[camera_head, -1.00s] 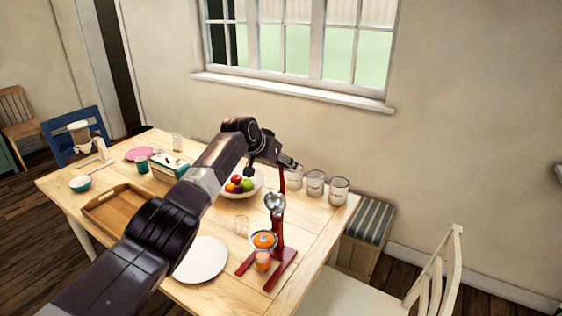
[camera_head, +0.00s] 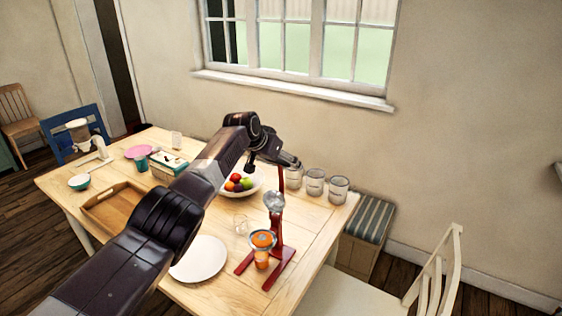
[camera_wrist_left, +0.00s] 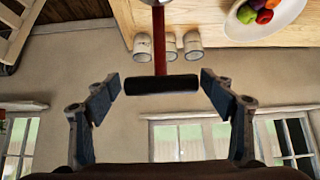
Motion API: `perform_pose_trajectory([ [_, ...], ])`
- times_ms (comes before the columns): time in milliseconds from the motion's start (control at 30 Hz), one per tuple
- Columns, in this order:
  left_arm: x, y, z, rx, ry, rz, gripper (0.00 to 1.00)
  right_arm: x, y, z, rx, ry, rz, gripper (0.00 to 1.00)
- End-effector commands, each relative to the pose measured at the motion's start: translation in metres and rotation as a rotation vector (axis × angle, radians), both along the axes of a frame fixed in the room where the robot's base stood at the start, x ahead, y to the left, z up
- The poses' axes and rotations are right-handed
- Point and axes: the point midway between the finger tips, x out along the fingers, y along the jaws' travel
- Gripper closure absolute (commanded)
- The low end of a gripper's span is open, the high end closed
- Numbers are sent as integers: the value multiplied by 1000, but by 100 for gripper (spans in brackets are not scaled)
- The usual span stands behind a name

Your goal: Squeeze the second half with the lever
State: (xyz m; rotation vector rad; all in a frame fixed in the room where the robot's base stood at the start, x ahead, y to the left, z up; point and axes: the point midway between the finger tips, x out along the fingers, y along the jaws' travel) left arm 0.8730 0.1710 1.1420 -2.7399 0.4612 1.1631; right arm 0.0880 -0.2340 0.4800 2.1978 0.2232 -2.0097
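The red lever juicer (camera_head: 278,237) stands upright on the table with its lever raised. Its silver press cone (camera_head: 274,201) is above the strainer cup, apart from it. An orange half (camera_head: 262,240) sits in the cup. A glass with orange juice (camera_head: 261,260) stands below the cup. My left gripper (camera_head: 291,165) is at the top of the lever. In the left wrist view, the black lever grip (camera_wrist_left: 162,84) lies between the open fingers of my left gripper (camera_wrist_left: 159,88), with a gap on both sides. My right gripper is out of view.
Several jars (camera_head: 315,183) stand behind the juicer. A fruit bowl (camera_head: 254,187), an empty glass (camera_head: 241,224) and a white plate (camera_head: 200,259) are to its left. A wooden tray (camera_head: 112,207) is farther left. A white chair (camera_head: 437,283) stands at the right.

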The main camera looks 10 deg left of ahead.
Motion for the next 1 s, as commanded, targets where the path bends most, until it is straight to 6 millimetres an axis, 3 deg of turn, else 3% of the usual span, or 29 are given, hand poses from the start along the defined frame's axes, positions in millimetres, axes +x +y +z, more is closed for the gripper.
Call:
perform_pose_trajectory([
  [467, -6, 3, 9, -2, -4, -1, 25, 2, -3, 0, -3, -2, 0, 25],
  [1000, -45, 16, 50, 1, -4, 1, 25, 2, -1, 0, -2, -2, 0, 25],
])
